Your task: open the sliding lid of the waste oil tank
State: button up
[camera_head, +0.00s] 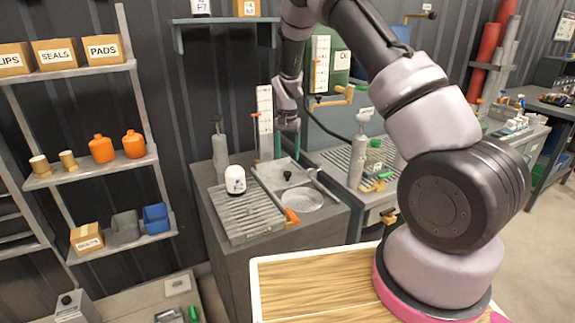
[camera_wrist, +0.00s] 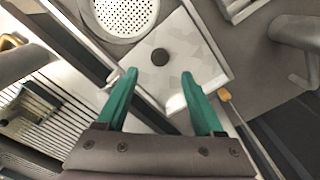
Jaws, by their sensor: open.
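The waste oil tank (camera_head: 275,235) is a dark grey cabinet in the middle of the head view. A flat pale lid plate (camera_head: 272,172) with a small black knob (camera_head: 287,176) lies on its top. In the wrist view the lid (camera_wrist: 192,52) and its round dark knob (camera_wrist: 160,57) are seen from above. My gripper (camera_wrist: 158,74) has two green fingers spread apart, with the knob ahead of and between their tips. The fingers hold nothing; I cannot tell their height above the lid. A round perforated strainer (camera_wrist: 125,14) lies beside the lid, also seen in the head view (camera_head: 302,200).
A slatted drain grate (camera_head: 247,217) with a white bottle (camera_head: 235,180) on it is left of the lid. A grey pump-like dispenser (camera_head: 219,150) stands behind. An orange-handled tool (camera_head: 291,215) lies at the front edge. A second slatted bench (camera_head: 345,160) adjoins at right.

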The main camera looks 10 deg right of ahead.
jog(key=shift+r, duration=1.8)
jog(key=s+d+r+t+y, duration=0.15)
jog(key=s+r, duration=0.25)
jog(key=r, duration=0.4)
jog(key=s+d+r+t, duration=0.1)
jog(key=s+d+r, duration=0.3)
jog(key=r, duration=0.5)
jog(key=s+d+r+t+y, duration=0.1)
jog(key=s+r, duration=0.4)
jog(key=r, duration=0.3)
jog(key=s+d+r+t, duration=0.1)
jog(key=s+r+t, duration=0.1)
jog(key=s, duration=0.8)
jog(key=s+d+r+n+t, duration=0.1)
jog(key=s+r, duration=0.4)
jog(key=s, duration=0.6)
jog(key=shift+s+d+t, duration=0.15)
jog(key=shift+d+t, duration=0.2)
jog(key=shift+d, duration=0.25)
jog(key=shift+h, duration=0.25)
